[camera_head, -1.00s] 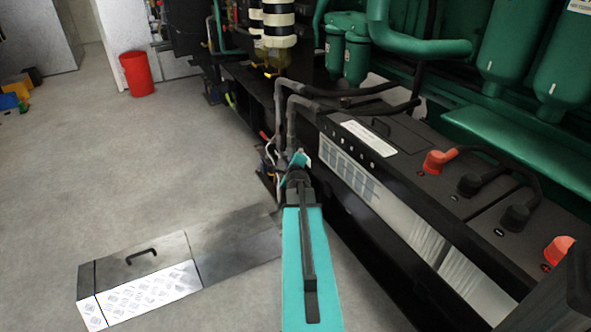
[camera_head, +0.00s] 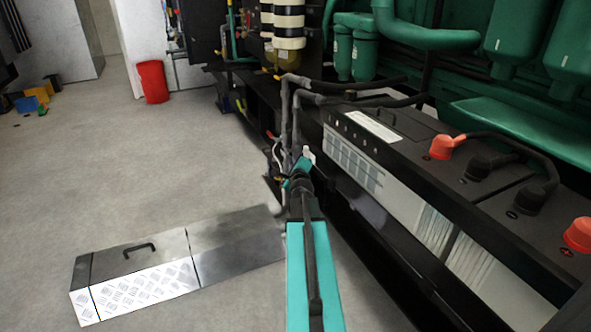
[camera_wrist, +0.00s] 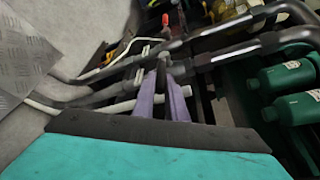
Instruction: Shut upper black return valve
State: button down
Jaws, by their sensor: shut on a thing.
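In the wrist view, the two purple fingers of my gripper (camera_wrist: 162,98) are closed around a slim dark valve handle (camera_wrist: 163,68), which appears to be the black return valve. The handle sits beside grey and black pipes. Its lower part is hidden between the fingers. A red-handled valve (camera_wrist: 165,20) shows farther up in the wrist view, apart from the fingers. In the head view, my teal arm reaches to the hoses at the genset's end. The fingertips and the valve are too small or hidden there to make out.
Grey hoses (camera_head: 287,115) bend down close to my wrist. A battery bank (camera_head: 405,150) lies to the right. A metal checker-plate box (camera_head: 140,290) is on the floor at left. A red bin (camera_head: 153,82) stands farther back, with open floor between.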

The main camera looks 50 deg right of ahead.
jog(key=shift+w+d+f+b, duration=0.1)
jog(key=shift+b, duration=0.2)
dwell(0.4)
jog(key=c, duration=1.8)
grip_release()
jog(key=shift+f, duration=0.1)
jog(key=shift+o, duration=0.2)
jog(key=shift+s+a, duration=0.4)
jog(key=shift+s, duration=0.1)
jog(key=p+v, duration=0.1)
jog(key=v, duration=0.5)
jog(key=shift+a, duration=0.1)
jog(key=shift+a+r, duration=0.1)
jog(key=shift+r, duration=0.1)
